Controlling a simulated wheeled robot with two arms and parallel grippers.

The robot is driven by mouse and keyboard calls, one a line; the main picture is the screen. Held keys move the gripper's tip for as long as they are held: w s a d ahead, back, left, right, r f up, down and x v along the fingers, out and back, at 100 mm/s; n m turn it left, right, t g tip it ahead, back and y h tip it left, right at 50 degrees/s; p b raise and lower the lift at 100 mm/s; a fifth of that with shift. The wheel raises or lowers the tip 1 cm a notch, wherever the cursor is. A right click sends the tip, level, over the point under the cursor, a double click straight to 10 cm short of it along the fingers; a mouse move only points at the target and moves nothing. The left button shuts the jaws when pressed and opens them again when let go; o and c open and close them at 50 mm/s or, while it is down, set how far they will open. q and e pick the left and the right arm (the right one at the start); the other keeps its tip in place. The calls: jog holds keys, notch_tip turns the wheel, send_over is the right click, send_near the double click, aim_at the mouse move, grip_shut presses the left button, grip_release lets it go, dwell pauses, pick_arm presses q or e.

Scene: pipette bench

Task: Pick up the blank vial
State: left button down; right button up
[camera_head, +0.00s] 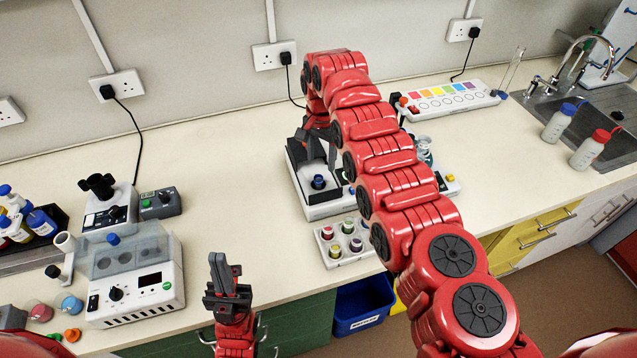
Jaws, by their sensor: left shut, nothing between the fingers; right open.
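A small vial with a dark blue cap (318,182) stands upright in the open well of a white and black instrument (322,211) at the middle of the bench. No label can be read, so I cannot tell for sure that it is the blank vial. My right gripper (318,158) is open just above and behind this vial, pointing down, with nothing visible between its fingers. A white rack (367,262) in front holds several vials with coloured caps. My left gripper (218,262) is shut and empty at the bench's front edge, left of the rack.
A white machine with a clear lid (130,252) stands at the left, beside bottles in a dark tray (62,243). My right arm covers part of the bench and glassware (424,150). A colour-chart strip (455,98) and sink (600,105) are at right.

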aim_at(318, 184)
jog(key=f+p, duration=0.3)
jog(key=shift+s+a+f, duration=0.25)
jog(key=shift+a, duration=0.05)
notch_tip(318, 184, down, 2)
jog(key=shift+b, duration=0.7)
jog(key=shift+w+f, duration=0.1)
jog(key=shift+f, duration=0.25)
jog(key=shift+w, duration=0.1)
jog(key=shift+c, duration=0.6)
grip_shut()
